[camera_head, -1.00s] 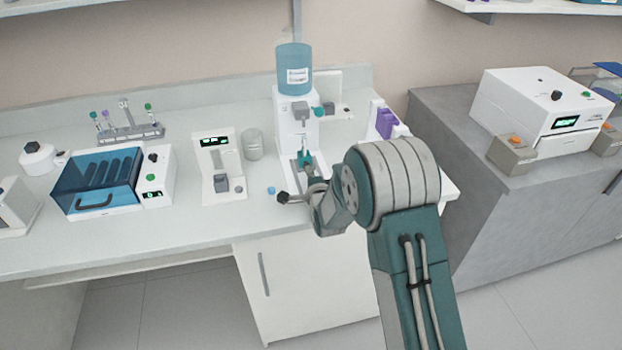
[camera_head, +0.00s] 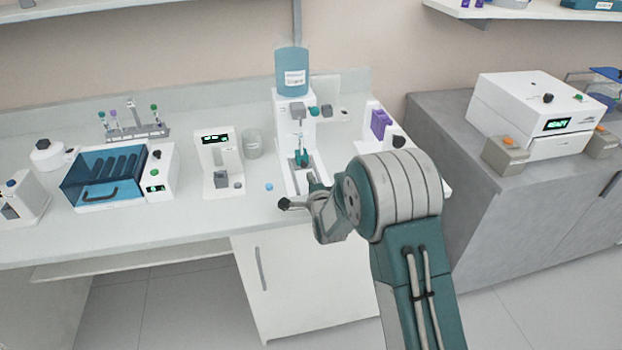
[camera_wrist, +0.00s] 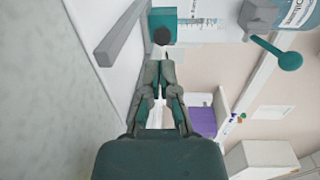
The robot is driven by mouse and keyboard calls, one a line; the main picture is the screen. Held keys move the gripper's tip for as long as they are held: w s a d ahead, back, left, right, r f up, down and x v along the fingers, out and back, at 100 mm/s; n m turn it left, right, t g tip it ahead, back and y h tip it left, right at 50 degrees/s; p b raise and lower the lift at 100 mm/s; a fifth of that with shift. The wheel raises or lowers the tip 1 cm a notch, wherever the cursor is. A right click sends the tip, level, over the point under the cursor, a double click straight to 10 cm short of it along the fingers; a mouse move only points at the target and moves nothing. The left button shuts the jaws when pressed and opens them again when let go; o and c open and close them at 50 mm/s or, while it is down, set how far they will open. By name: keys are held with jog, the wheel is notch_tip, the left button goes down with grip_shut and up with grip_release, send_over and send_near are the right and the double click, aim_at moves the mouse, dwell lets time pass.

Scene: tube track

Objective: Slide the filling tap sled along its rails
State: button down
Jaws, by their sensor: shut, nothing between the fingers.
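The filling station (camera_head: 290,115) is a white stand with a blue bottle on top, near the middle of the bench. The teal tap sled (camera_head: 302,158) sits low on its rails in front of the stand. In the wrist view the teal sled block (camera_wrist: 163,20) shows at the top, with a dark round knob (camera_wrist: 162,36) on it and a grey rail (camera_wrist: 122,35) to its left. My gripper (camera_wrist: 160,64) is shut and empty, its fingertips just short of the knob. Whether they touch it I cannot tell. In the head view my arm partly hides the gripper and the rails' front end.
A small white device (camera_head: 217,160) and a glass beaker (camera_head: 252,143) stand left of the station. A small blue cap (camera_head: 269,187) lies on the bench. A purple rack (camera_head: 379,124) is to the right. Bare bench lies in front of the blue-lidded box (camera_head: 105,177).

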jog(key=v, duration=0.9)
jog(key=shift+s, duration=0.1)
jog(key=shift+s+a, duration=0.1)
jog(key=shift+r, duration=0.15)
jog(key=s+d+r+n+g+h, duration=0.3)
jog(key=s+d+r+n+g, duration=0.3)
jog(key=s+d+r, duration=0.5)
jog(key=s+d+r+n+g, duration=0.1)
jog(key=s+d+n, duration=0.1)
jog(key=s, duration=0.5)
jog(key=s+d+r+n+g+h, duration=0.1)
jog(key=s+r+n+g, duration=0.1)
jog(key=s, duration=0.5)
jog(key=s+d+r+n+g+h, duration=0.1)
jog(key=s+d+r+n, duration=0.1)
jog(key=s+n, duration=0.2)
jog(key=s, duration=0.3)
jog(key=shift+d+n+g, duration=0.3)
